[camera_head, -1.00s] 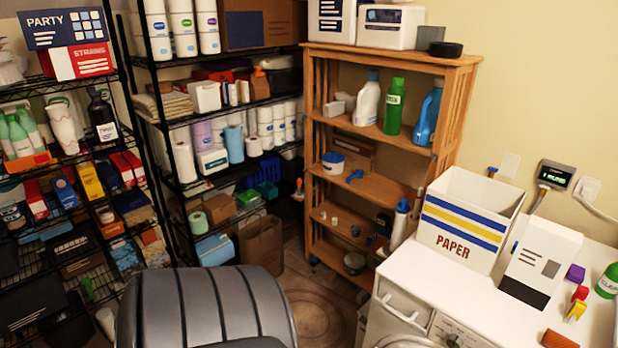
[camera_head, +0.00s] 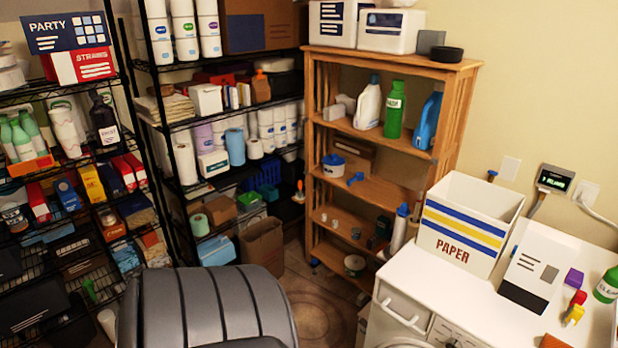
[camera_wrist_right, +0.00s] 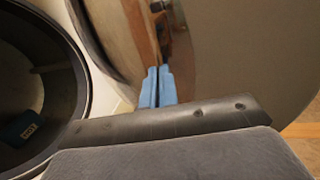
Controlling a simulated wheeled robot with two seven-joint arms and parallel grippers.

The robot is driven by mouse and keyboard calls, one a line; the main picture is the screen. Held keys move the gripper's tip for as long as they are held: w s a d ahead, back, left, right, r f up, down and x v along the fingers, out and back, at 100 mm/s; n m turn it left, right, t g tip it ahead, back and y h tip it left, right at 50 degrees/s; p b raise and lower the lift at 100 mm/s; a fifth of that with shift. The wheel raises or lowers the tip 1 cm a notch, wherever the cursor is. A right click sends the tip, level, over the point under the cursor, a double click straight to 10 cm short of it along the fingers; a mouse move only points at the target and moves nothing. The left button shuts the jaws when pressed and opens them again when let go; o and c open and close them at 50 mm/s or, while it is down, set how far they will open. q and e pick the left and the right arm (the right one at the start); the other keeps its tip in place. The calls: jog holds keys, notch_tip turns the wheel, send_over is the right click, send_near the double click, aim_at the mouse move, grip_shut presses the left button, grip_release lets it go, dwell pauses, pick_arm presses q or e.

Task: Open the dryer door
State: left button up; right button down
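The white front-loading machine (camera_head: 450,295) stands at the lower right in the head view, with only the top rim of its round door (camera_head: 403,343) showing at the bottom edge. In the right wrist view, a dark round drum opening (camera_wrist_right: 35,85) is at the left. The round, shiny door (camera_wrist_right: 225,60) stands swung away from it at the right. My right gripper (camera_wrist_right: 158,86) has its blue fingertips together in front of the door's surface; I see nothing between them. Whether they touch the door is unclear. My left gripper is out of view.
A white PAPER box (camera_head: 462,225), a white carton (camera_head: 530,265) and a green bottle (camera_head: 607,287) stand on the machine. A wooden shelf (camera_head: 385,185) and black wire racks (camera_head: 170,130) line the walls. A patch of floor (camera_head: 315,300) before the shelf is clear.

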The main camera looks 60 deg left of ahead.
jog(key=shift+s+d, duration=0.25)
jog(key=shift+d, duration=0.4)
jog(key=shift+s+d, duration=0.2)
jog(key=shift+d, duration=0.45)
jog(key=shift+s+d, duration=0.25)
jog(key=shift+d, duration=0.4)
jog(key=s+d, duration=0.1)
jog(key=d, duration=0.9)
jog(key=shift+s+d, duration=0.2)
jog(key=shift+d, duration=0.15)
jog(key=w+d+b, duration=0.1)
jog(key=d, duration=0.9)
jog(key=w+p+v, duration=0.1)
jog(key=v, duration=0.6)
jog(key=shift+a, duration=0.6)
